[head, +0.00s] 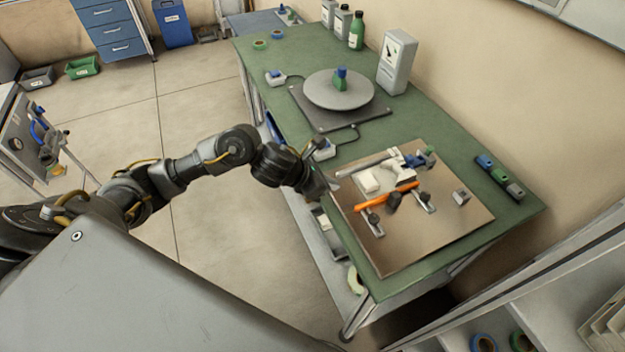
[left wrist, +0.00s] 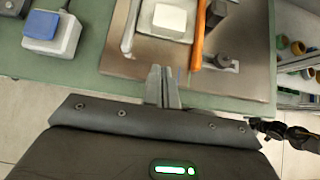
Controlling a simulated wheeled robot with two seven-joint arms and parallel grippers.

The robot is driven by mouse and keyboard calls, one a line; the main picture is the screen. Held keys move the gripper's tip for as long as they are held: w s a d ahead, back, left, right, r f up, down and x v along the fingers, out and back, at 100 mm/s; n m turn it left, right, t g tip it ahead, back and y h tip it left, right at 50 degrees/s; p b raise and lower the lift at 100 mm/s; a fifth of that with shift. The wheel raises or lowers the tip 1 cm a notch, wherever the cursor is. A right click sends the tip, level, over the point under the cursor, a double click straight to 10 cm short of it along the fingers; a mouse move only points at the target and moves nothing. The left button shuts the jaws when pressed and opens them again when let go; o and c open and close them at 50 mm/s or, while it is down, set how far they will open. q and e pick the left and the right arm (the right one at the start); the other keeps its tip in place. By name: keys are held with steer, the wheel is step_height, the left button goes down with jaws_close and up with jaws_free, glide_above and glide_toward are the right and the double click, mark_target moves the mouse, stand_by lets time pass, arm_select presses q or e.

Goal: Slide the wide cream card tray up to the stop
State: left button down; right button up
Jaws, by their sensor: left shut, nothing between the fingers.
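The cream card tray (head: 368,181) is a small pale block on the brown board (head: 437,228). It lies between a grey rail (head: 362,164) and a long orange bar (head: 386,197); which part is the stop I cannot tell. In the left wrist view the tray (left wrist: 170,19) is ahead of the fingers. My left gripper (head: 332,184) is shut and empty at the board's near edge, apart from the tray. Its narrow fingers (left wrist: 162,75) point at the tray. In the left wrist view a dark jointed part at the right edge may be my right arm; its fingers are unclear.
A white clamp-like piece (head: 403,164) and dark knobs stand close around the tray. Coloured blocks (head: 498,176) lie behind the board.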

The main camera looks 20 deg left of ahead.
arm_select(q)
steer(key=v, duration=0.6)
steer(key=shift+w, duration=0.1)
